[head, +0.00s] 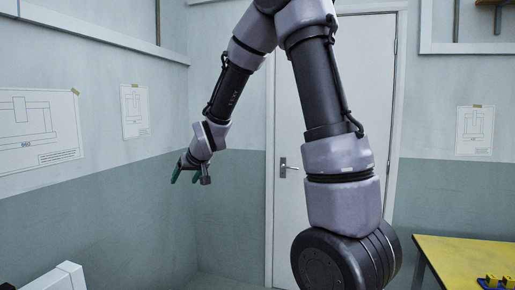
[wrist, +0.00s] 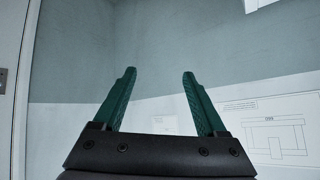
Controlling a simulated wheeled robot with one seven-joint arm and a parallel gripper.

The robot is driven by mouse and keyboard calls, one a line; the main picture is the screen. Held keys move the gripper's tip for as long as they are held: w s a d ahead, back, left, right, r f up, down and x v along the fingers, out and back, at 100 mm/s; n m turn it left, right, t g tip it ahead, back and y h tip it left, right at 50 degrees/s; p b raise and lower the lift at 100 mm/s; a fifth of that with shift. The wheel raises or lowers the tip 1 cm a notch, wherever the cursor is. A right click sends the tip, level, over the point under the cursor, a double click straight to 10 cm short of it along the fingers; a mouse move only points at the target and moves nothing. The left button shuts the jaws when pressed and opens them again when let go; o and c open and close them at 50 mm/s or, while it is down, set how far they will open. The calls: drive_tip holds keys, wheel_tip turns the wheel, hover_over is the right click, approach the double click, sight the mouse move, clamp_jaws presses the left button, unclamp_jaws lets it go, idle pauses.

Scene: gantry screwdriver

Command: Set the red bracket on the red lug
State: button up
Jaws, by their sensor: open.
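My gripper (head: 188,171) hangs in the air at the end of my arm, left of the white door in the head view. In the wrist view its two green fingers (wrist: 160,78) are spread apart with nothing between them. Only wall lies beyond them. I see neither the red bracket nor the red lug in either view.
A yellow table (head: 460,258) stands at the lower right, with small yellow and blue parts (head: 493,282) at its edge, cut off by the frame. A white boxy object (head: 55,278) is at the lower left. The door (head: 285,200) is closed. Drawings hang on the walls.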

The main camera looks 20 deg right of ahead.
drive_tip(key=s+d+r+m, duration=0.2)
drive_tip(key=s+d+r, duration=0.4)
drive_tip(key=r, duration=0.1)
drive_tip(key=s+d+r+m, duration=0.1)
drive_tip(key=s+d+r, duration=0.1)
drive_tip(key=s, duration=0.5)
drive_tip(key=s+d+r+m+g, duration=0.1)
drive_tip(key=s+d+r, duration=0.1)
drive_tip(key=s, duration=0.6)
drive_tip(key=s+d+r+m+g, duration=0.1)
drive_tip(key=s+d+r, duration=0.1)
drive_tip(key=s, duration=0.5)
drive_tip(key=shift+s+d+r+h, duration=0.3)
drive_tip(key=shift+d+r+h, duration=0.1)
drive_tip(key=shift+d, duration=0.2)
